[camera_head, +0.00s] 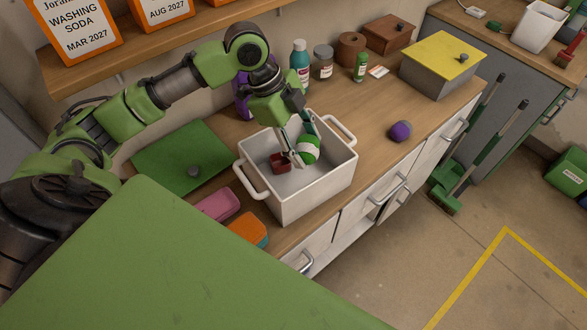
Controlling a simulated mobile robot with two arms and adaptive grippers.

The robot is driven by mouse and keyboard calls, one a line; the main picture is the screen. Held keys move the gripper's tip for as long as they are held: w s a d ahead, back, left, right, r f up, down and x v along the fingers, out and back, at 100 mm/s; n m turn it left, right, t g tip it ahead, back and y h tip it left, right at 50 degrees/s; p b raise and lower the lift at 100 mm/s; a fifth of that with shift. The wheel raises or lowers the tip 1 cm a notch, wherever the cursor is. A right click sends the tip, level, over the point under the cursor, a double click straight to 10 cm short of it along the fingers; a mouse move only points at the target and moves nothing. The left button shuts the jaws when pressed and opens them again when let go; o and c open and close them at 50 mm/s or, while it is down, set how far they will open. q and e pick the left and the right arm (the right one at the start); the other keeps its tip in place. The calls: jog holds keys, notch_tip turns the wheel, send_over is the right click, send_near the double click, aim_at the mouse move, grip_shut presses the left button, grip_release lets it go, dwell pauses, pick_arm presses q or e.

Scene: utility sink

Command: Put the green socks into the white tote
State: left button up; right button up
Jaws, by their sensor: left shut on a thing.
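The white tote (307,194) stands on the wooden counter, with a handle at each end. My left gripper (299,155) reaches down into its opening from above. It is shut on the green socks (310,150), a rounded bundle with a white band, held inside the tote's walls. Whether the socks touch the tote's floor I cannot tell. A small dark red block (281,163) is in the tote, left of the gripper. My right gripper is out of view.
A purple ball-like bundle (401,131) lies right of the tote, near the counter's front edge. A green lid (165,155), pink (219,204) and orange (248,230) sponges are at left. Bottles and a yellow-lidded box (442,55) stand behind.

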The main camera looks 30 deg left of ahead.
pick_arm(q)
notch_tip(320, 180, down, 4)
jog(key=shift+r+b, duration=0.2)
jog(key=shift+b, duration=0.8)
jog(key=shift+a+f, duration=0.1)
jog(key=shift+f, duration=0.1)
send_over(302, 180)
jog(key=s+d, duration=0.1)
jog(key=s, duration=0.1)
notch_tip(302, 180, down, 6)
jog(key=shift+s+d+f+p, duration=0.1)
jog(key=shift+f+p, duration=0.1)
jog(key=shift+p, duration=0.25)
notch_tip(302, 180, down, 3)
jog(key=shift+f+p, duration=0.1)
jog(key=shift+p, duration=0.25)
jog(key=shift+f, duration=0.2)
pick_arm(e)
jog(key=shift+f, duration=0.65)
pick_arm(q)
jog(key=shift+f, duration=0.1)
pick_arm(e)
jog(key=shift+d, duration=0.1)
pick_arm(q)
jog(key=o, duration=1.2)
